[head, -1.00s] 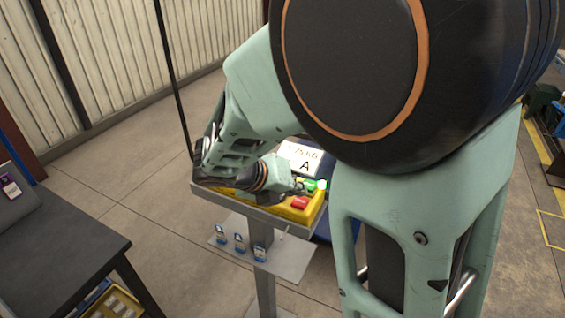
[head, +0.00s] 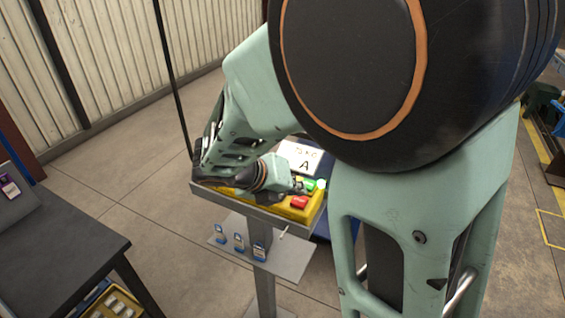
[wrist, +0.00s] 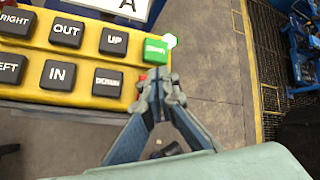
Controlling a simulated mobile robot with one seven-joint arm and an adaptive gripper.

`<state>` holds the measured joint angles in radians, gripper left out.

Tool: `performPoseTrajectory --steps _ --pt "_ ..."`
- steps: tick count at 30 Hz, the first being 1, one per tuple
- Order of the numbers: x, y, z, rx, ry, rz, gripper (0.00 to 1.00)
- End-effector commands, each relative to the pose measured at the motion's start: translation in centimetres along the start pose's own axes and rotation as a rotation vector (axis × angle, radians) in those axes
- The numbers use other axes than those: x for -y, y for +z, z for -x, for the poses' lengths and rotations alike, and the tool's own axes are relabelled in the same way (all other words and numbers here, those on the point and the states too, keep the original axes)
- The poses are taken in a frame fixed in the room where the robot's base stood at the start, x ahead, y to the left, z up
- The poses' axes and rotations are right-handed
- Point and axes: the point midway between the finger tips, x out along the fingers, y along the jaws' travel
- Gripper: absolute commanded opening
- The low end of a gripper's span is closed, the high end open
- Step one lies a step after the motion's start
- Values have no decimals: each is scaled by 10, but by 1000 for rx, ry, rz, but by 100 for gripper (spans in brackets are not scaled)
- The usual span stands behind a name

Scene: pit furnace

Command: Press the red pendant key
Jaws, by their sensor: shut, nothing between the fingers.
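The yellow pendant (head: 226,190) lies on a stand tray, and its lettered black keys show in the wrist view (wrist: 33,65). The red key (head: 299,202) is at its near right end. In the wrist view only a sliver of the red key (wrist: 143,77) shows, beside the DOWN key and below the green key (wrist: 156,50); my fingers hide the rest. My gripper (wrist: 160,88) is shut and empty, its tips over the red key's area in that view. In the head view it is small, just behind the red key. I cannot tell whether the tips touch the key.
A white card marked A (head: 300,158) stands behind the pendant. A lower shelf (head: 283,258) on the stand holds several small blue-and-white tags. A dark table (head: 60,255) is at the left. Open floor lies right of the pendant in the wrist view.

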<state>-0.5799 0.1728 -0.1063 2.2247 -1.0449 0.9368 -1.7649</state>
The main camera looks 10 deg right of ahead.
Motion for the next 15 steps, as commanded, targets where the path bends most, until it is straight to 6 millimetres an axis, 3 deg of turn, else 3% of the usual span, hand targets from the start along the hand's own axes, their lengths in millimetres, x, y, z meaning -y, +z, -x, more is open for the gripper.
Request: performPoseTrajectory --steps 15 --pt "-4 -4 -6 0 0 0 0"
